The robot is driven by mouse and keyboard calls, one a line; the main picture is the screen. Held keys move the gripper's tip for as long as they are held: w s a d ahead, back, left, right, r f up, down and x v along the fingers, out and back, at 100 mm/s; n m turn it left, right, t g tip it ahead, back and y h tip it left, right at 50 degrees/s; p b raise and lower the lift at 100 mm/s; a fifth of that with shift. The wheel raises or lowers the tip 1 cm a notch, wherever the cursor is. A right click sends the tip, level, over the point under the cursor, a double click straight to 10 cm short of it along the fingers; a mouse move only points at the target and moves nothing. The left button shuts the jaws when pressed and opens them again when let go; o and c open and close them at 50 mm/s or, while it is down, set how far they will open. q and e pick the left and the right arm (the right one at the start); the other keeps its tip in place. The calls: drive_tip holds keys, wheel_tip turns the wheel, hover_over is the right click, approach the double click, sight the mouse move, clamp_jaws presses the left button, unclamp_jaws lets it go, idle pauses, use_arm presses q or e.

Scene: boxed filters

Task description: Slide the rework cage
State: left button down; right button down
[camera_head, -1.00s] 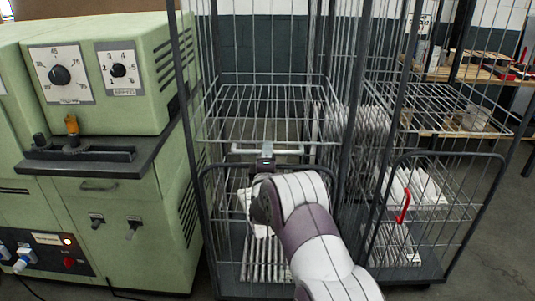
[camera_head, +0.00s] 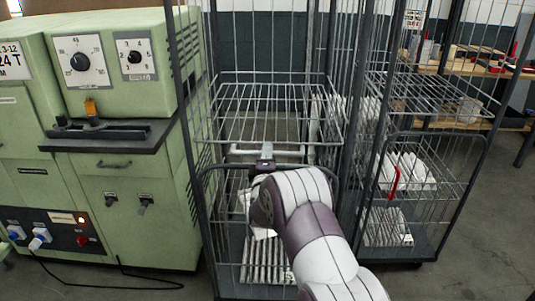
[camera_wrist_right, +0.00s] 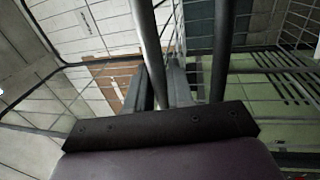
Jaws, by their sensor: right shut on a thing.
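The wire cage in the middle (camera_head: 187,120) has dark posts, wire sides and a wire shelf, and stands upright on the floor. I cannot tell from any label whether it is the rework cage. My right gripper (camera_head: 267,150) is shut on its light horizontal handle bar (camera_head: 294,153). The bar also passes between the fingers (camera_wrist_right: 160,85) in the right wrist view. My right forearm hides part of the cage's lower front. White filters (camera_head: 266,262) lie low in the cage. My left gripper is not in view.
A green machine (camera_head: 110,165) stands close on the left, with a cable on the floor. A second wire cage (camera_head: 455,225) with white filters and a red latch (camera_head: 394,182) stands close on the right. Shelves (camera_head: 470,68) are behind. Floor at the lower right is clear.

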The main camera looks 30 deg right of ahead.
drive_tip(key=c, duration=1.3)
unclamp_jaws()
drive_tip(key=shift+o, duration=0.7)
drive_tip(key=shift+w, duration=0.1)
drive_tip(key=v, duration=1.2)
drive_tip(key=shift+s+a, duration=0.25)
